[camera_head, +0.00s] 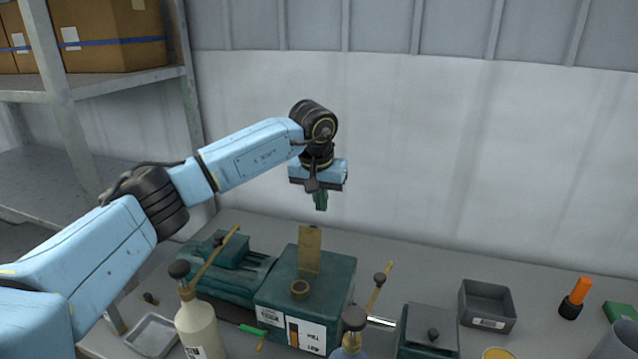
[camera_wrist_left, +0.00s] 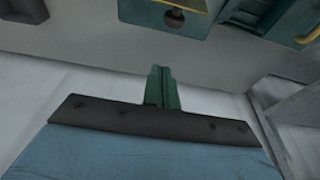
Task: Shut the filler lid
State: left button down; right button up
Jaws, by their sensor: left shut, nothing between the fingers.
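The filler lid (camera_head: 309,249) is a flat brass-coloured plate standing upright, open, behind the round filler neck (camera_head: 299,290) on top of the dark green tank (camera_head: 331,284). The neck's opening is uncovered. My left gripper (camera_head: 320,203) points down, shut and empty, above and behind the tank, apart from the lid. In the left wrist view the shut green fingers (camera_wrist_left: 160,72) show at the middle. The tank's top (camera_wrist_left: 140,14) and the lid (camera_wrist_left: 190,4), cut off by the edge, are at the top there. My right gripper is not in view.
A green motor unit (camera_head: 225,265) adjoins the tank on the left. Brass levers with dark knobs (camera_head: 379,280) stand on both sides. A cream bottle (camera_head: 197,322) is in front, and a grey bin (camera_head: 487,305) is to the right. The bench behind the tank is clear.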

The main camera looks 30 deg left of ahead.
aim_at(311, 246)
pick_arm(q)
jog(key=shift+s+d+f+p, duration=0.2)
jog(key=shift+s+f, duration=0.1)
jog(key=shift+s, duration=0.25)
jog(key=shift+s+d+f+p, duration=0.1)
jog(key=shift+s+f+p, duration=0.15)
jog(key=shift+s, duration=0.35)
jog(key=shift+s+d+f+p, duration=0.15)
jog(key=shift+s+f, duration=0.2)
jog(key=shift+s, duration=0.2)
